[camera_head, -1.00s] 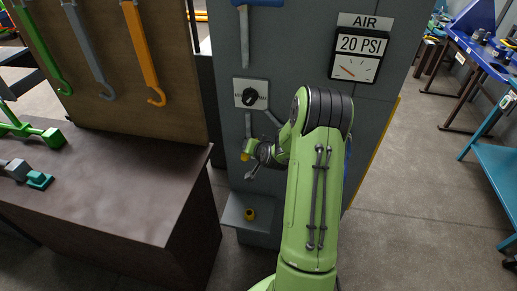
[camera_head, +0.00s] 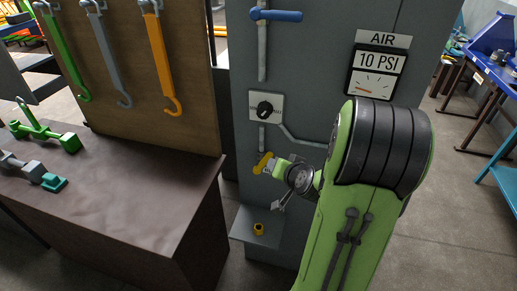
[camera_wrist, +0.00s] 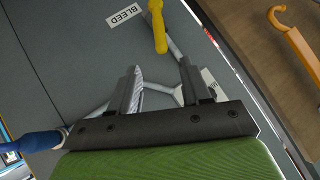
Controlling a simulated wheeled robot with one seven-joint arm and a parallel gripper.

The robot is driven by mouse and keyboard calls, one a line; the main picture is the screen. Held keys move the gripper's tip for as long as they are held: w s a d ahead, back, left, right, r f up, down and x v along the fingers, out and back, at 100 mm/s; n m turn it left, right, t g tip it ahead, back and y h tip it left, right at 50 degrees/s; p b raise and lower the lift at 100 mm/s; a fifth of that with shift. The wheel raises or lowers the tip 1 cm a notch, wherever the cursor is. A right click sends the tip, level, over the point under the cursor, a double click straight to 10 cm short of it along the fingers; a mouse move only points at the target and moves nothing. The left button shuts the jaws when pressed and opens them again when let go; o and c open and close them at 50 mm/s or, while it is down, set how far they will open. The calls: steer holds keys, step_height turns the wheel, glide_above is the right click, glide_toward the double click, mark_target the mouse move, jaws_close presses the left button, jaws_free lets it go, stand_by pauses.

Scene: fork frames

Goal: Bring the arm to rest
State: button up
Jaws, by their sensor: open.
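My gripper (camera_wrist: 159,74) is open and empty in the wrist view, its two dark fingers spread toward the grey panel. In the head view my green arm reaches from the lower right to the panel, with the wrist bent in front of it. A yellow valve handle (camera_head: 263,162) sits just left of my gripper; it also shows in the wrist view (camera_wrist: 158,32), beyond the fingertips and apart from them. The BLEED label (camera_wrist: 125,15) is beside that handle. The air gauge (camera_head: 376,72) reads 10 PSI.
The grey panel (camera_head: 315,65) also carries a blue-handled valve (camera_head: 276,15) and a black knob (camera_head: 265,107). A small shelf (camera_head: 250,240) with a yellow piece stands below. A brown bench (camera_head: 130,190) is left, under hanging hooks (camera_head: 165,65). Open floor lies to the right.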

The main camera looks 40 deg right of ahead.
steer(key=s+a+r+n+g+y, duration=0.1)
steer(key=a+r+n+g+y, duration=0.3)
steer(key=a, duration=1.1)
steer(key=s+a+r+n, duration=0.3)
steer(key=s+a, duration=0.1)
steer(key=s, duration=0.4)
steer(key=s+a+r+n, duration=0.3)
steer(key=s+a, duration=0.1)
steer(key=s, duration=0.3)
steer(key=shift+s+a+g, duration=0.25)
steer(key=shift+s+g, duration=0.1)
steer(key=shift+g, duration=0.05)
